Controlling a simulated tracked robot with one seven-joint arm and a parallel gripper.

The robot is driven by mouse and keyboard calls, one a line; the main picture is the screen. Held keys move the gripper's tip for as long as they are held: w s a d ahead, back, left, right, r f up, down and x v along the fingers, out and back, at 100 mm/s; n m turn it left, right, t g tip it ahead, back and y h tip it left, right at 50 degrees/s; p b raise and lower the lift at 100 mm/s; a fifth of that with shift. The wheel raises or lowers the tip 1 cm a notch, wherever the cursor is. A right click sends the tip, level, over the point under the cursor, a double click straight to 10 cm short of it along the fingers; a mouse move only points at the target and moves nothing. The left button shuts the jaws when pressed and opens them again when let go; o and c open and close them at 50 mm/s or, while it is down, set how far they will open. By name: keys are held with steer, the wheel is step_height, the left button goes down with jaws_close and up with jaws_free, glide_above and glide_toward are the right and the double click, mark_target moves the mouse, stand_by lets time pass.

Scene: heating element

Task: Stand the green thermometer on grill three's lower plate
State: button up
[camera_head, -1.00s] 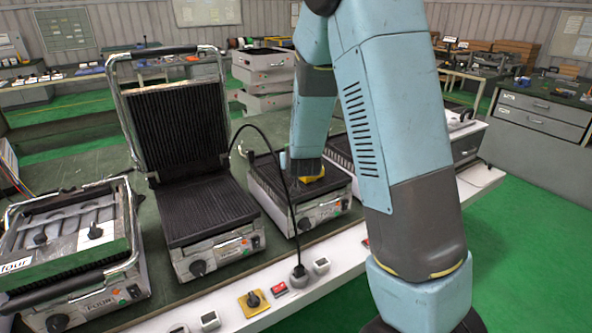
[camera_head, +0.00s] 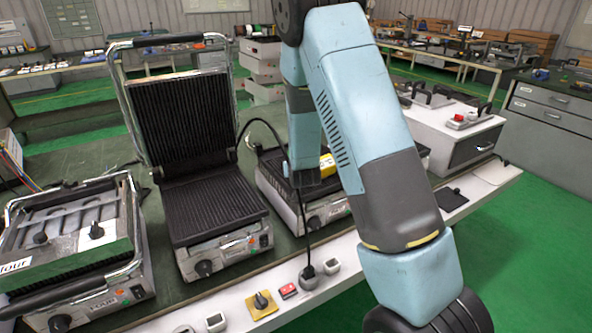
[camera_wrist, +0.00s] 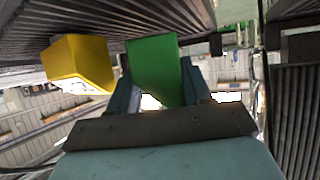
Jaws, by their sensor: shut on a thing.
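The green thermometer (camera_wrist: 155,68) shows in the wrist view as a green block. My gripper (camera_wrist: 158,78) is shut on it, with a finger on each side. A yellow block (camera_wrist: 78,65) is left of it there, apart from it, by a dark ridged surface. In the head view, the yellow block (camera_head: 327,165) is at the grill right of the open one; my wrist is just left of it, and the green thermometer is hidden. The open grill has a raised lid (camera_head: 182,115) and a bare ridged lower plate (camera_head: 212,208). I cannot read its number.
Grill four (camera_head: 75,250), with its label, stands at the far left. A black cable (camera_head: 298,215) hangs in front of the right grill. A white unit (camera_head: 445,135) stands farther right. Knobs and switches line the bench's front edge (camera_head: 262,303).

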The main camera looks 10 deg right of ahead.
steer(key=shift+d+f, duration=0.2)
steer(key=shift+f, duration=0.65)
steer(key=shift+d, duration=0.1)
steer(key=o, duration=1.2)
steer(key=shift+c, duration=0.2)
